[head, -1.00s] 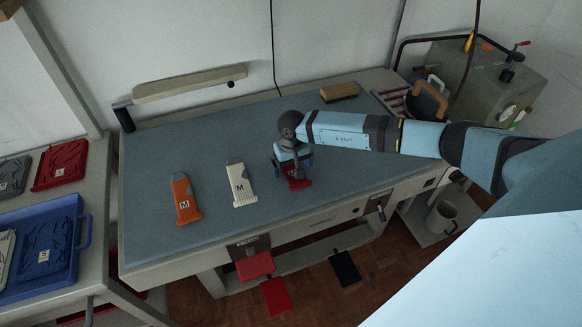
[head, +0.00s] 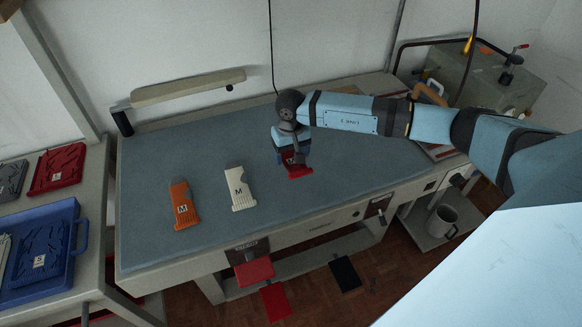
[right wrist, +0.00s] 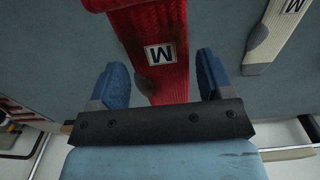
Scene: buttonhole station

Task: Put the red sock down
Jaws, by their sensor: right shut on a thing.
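The red sock (head: 299,171) hangs from my right gripper (head: 290,155), over the right part of the blue-grey work mat. In the right wrist view, the red ribbed sock (right wrist: 172,82) with its white M label lies between the two blue fingers of my right gripper (right wrist: 168,84). The gripper is shut on it. The sock seems to be a little above the mat; the gap is hard to judge. The gripper hides the sock's upper part in the head view. My left gripper is not in view.
A cream sock (head: 239,190) and an orange sock (head: 183,206) lie on the mat (head: 200,150) to the left. A blue tray (head: 68,268) and a red item (head: 60,168) are on the left side table.

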